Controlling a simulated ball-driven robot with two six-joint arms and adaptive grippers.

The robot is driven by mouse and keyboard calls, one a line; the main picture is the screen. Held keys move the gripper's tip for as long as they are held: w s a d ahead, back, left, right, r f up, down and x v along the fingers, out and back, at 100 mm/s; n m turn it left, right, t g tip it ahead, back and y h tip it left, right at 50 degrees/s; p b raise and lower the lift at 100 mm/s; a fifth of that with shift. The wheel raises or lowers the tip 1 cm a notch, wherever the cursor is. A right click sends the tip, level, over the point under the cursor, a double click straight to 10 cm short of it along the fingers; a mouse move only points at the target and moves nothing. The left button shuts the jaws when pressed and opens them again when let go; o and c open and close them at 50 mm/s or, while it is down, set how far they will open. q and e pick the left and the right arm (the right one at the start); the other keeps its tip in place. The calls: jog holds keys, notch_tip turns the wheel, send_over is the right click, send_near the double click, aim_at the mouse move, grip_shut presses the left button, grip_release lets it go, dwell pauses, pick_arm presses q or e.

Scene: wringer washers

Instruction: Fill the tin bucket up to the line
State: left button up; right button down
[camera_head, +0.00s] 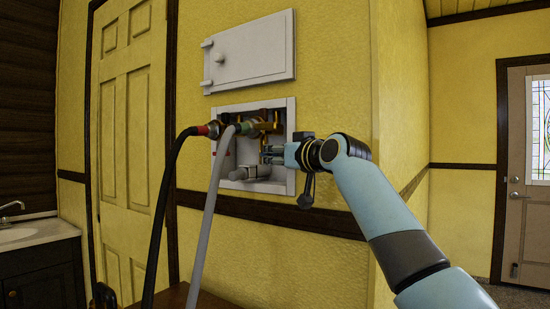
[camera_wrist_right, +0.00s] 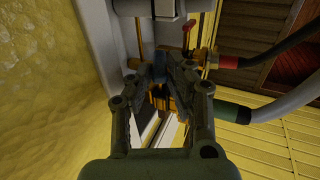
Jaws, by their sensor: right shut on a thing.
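No tin bucket or fill line shows in either view. My right gripper (camera_head: 272,152) reaches into the white wall box (camera_head: 290,125) from the right, at its brass valves (camera_head: 265,125). In the right wrist view its fingers (camera_wrist_right: 160,75) are closed in around a brass part (camera_wrist_right: 167,97). The fingers hide most of that part, so its exact shape cannot be told. A black hose (camera_head: 165,205) with a red fitting (camera_head: 206,130) and a grey hose (camera_head: 209,205) with a green fitting (camera_head: 246,127) hang from the box. My left gripper cannot be made out.
The box's white door (camera_head: 250,55) stands raised above it. A dark wooden rail (camera_head: 290,217) runs along the yellow wall below. A yellow door (camera_head: 130,130) and a sink (camera_head: 25,233) are at the left. Another door (camera_head: 530,180) is far right.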

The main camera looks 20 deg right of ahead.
jog(key=shift+d+n+y, duration=0.2)
jog(key=shift+n+y, duration=0.2)
jog(key=shift+y, duration=0.2)
jog(key=c, duration=1.6)
grip_release()
jog(key=shift+o, duration=0.2)
